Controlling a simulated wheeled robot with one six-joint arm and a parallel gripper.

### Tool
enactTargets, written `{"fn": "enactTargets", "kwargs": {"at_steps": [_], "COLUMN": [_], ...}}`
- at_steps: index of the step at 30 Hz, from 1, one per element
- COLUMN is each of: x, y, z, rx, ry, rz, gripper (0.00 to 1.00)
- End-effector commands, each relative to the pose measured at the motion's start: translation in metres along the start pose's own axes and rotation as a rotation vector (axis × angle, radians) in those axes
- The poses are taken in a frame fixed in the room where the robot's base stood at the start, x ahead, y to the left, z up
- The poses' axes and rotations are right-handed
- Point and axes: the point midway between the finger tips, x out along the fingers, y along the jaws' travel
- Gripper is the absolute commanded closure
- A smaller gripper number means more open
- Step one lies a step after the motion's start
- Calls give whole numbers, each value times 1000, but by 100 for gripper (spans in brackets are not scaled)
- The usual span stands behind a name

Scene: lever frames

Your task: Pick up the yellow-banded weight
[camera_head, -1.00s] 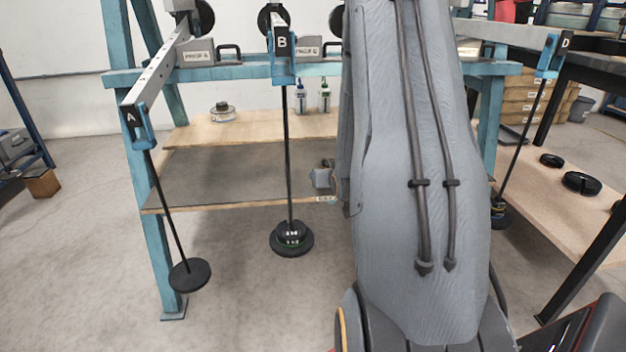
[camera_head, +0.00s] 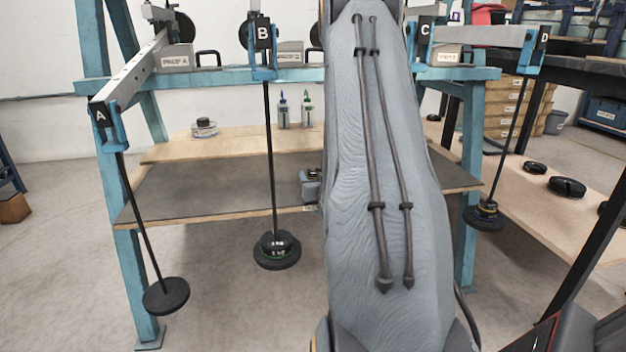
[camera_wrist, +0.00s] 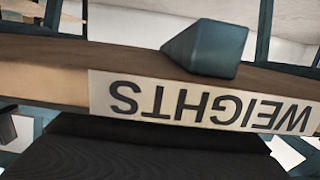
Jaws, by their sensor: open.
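A stack of dark weights (camera_head: 484,215) hangs low on the rod under lever D at the right of the head view. A thin yellowish band and a bluish band show on it. I cannot tell which disc carries the yellow band. My gripper's fingers show in neither view, and my grey arm covers the middle of the head view. The wrist view shows an upside-down label reading WEIGHTS (camera_wrist: 200,105) on a board edge, with a dark teal block (camera_wrist: 207,48) above it that I cannot identify. No weight shows in the wrist view.
Dark weights (camera_head: 567,187) lie on the wooden shelf (camera_head: 535,205) at right. Lever B's rod holds a stack with a green band (camera_head: 277,251); lever A's holds a plain dark disc (camera_head: 166,295). The teal frame (camera_head: 140,250) and hanging rods are obstacles. Floor at front left is clear.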

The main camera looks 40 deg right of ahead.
Motion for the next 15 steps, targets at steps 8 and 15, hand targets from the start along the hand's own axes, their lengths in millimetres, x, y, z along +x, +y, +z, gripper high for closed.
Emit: {"fn": "enactTargets", "kwargs": {"at_steps": [8, 15], "x": [18, 18], "y": [0, 0], "z": [1, 1], "rx": [0, 0], "ry": [-1, -1], "rz": [0, 0], "gripper": [40, 57]}}
